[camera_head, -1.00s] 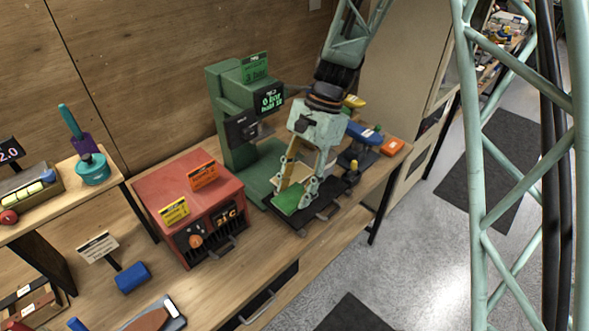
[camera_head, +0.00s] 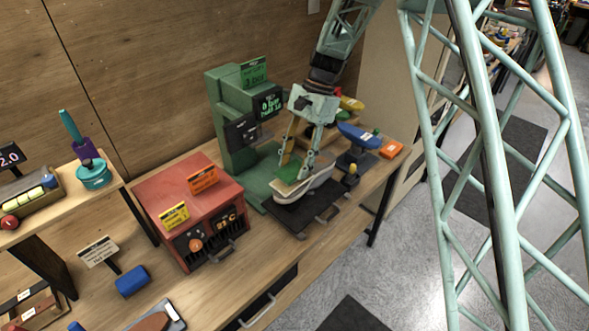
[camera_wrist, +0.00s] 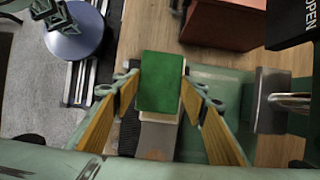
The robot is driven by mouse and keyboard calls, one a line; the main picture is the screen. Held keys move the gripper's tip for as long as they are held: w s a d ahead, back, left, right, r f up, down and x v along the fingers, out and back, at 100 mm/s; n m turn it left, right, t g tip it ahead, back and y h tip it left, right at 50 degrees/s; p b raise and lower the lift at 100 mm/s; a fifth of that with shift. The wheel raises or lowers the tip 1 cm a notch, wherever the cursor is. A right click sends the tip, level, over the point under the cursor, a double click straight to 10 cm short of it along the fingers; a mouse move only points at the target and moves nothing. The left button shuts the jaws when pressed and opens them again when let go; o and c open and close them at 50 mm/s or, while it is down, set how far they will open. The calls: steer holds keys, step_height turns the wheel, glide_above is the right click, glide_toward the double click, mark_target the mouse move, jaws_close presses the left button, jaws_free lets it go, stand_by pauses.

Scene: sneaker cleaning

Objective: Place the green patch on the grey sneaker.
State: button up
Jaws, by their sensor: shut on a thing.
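The green patch (camera_head: 290,170) is between the fingertips of my gripper (camera_head: 297,177). In the wrist view the patch (camera_wrist: 161,82) shows as a flat green rectangle between the two yellow-padded fingers. My gripper (camera_wrist: 161,90) is shut on it. The grey sneaker (camera_head: 318,182), pale with a light sole, is at the dark platform (camera_head: 327,215) in front of the green machine, right under my fingers. The patch is over the sneaker's near-left part in the head view. I cannot tell whether the patch touches it. My fingers hide part of the sneaker.
The green machine (camera_head: 226,90) stands close behind my gripper. A red box with a display (camera_head: 180,190) is to the left. A blue shoe-like object (camera_head: 357,134) and an orange block (camera_head: 391,149) lie to the right. The platform sits near the bench's front edge.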

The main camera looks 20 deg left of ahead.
mark_target(296, 164)
steer(key=shift+w+a, duration=0.15)
steer(key=shift+w, duration=0.2)
steer(key=shift+w+a+f, duration=0.1)
steer(key=shift+w, duration=0.25)
steer(key=shift+f, duration=1.7)
steer(key=shift+f, duration=0.15)
steer(key=o, duration=0.9)
